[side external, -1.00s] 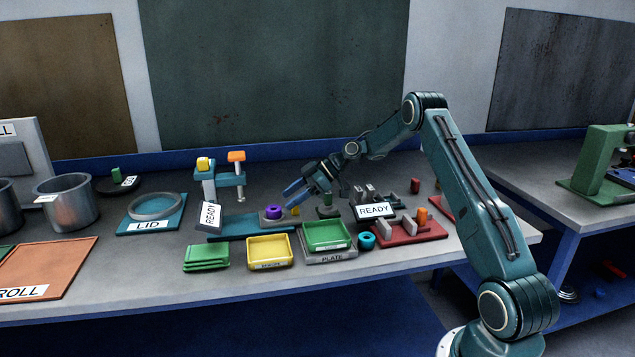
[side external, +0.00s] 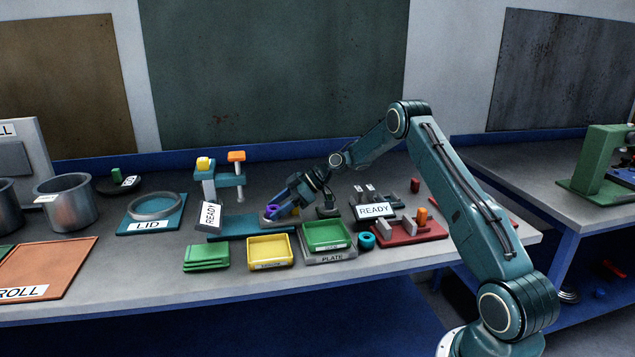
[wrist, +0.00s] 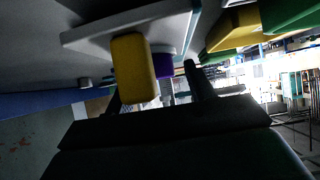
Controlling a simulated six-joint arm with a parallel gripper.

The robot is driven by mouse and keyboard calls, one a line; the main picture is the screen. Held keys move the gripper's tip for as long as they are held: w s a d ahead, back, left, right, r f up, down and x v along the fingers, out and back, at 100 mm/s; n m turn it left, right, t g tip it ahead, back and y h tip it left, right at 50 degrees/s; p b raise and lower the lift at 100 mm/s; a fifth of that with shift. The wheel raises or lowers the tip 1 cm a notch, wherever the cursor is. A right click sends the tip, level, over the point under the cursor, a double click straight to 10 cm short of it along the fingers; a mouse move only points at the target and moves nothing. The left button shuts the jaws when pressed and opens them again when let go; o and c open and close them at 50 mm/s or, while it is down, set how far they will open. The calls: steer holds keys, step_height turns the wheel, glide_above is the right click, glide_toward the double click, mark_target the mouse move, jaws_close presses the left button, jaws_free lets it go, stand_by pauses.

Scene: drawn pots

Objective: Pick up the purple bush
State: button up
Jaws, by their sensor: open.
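The purple bush (side external: 271,210) is a small purple ring-shaped part on the grey end of a teal fixture. My gripper (side external: 280,206) is low at the bush, with its blue fingers beside it and partly over it. The jaws are open. In the wrist view the purple bush (wrist: 164,67) shows beyond the gap between my fingers (wrist: 158,85), partly hidden by a yellow block (wrist: 135,68). I cannot tell whether the fingers touch the bush.
A yellow tray (side external: 269,252) and a green tray (side external: 326,235) stand in front of the fixture. A teal ring (side external: 366,241) lies to the right.

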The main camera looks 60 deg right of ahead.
steer(key=shift+c, duration=0.2)
steer(key=c, duration=0.7)
steer(key=shift+s+a+f, duration=0.1)
steer(key=shift+c, duration=0.6)
step_height(320, 180, up, 20)
stand_by(0.4)
